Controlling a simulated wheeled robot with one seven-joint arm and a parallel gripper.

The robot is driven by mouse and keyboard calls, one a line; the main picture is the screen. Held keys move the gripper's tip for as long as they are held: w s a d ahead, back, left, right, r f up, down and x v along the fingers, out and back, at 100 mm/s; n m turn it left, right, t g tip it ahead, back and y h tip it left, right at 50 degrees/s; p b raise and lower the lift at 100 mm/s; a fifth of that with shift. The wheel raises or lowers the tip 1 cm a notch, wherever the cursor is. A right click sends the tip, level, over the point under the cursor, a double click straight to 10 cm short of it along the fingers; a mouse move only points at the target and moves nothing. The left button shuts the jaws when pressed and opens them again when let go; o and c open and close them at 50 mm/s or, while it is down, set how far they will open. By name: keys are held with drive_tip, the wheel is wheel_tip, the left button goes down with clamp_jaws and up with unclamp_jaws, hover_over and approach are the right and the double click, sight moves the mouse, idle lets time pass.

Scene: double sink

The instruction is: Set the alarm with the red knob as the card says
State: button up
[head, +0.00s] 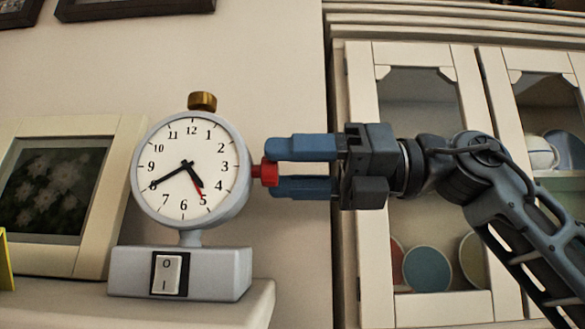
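The alarm clock (219,200) has a round white face and stands on a grey base. Its long black hand points at 8, its short black hand just before 5. A thin red hand points at about 5. The red knob (269,172) sticks out of the clock's right side. My gripper (275,168) reaches in from the right with its blue fingertips at the knob, one higher and one lower. Whether they press on it is unclear. A yellow edge (5,262) at the far left may be the card; no writing on it shows.
The base has a rocker switch (167,274) marked O and I. A brass button (202,101) tops the clock. A framed flower picture (92,220) stands behind it to the left on the shelf (75,308). A glass-door cabinet (360,110) is behind my arm.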

drive_tip(key=shift+o, duration=0.5)
drive_tip(key=shift+d, duration=0.35)
drive_tip(key=d+b, duration=0.2)
drive_tip(key=d, duration=0.5)
drive_tip(key=shift+s, duration=0.15)
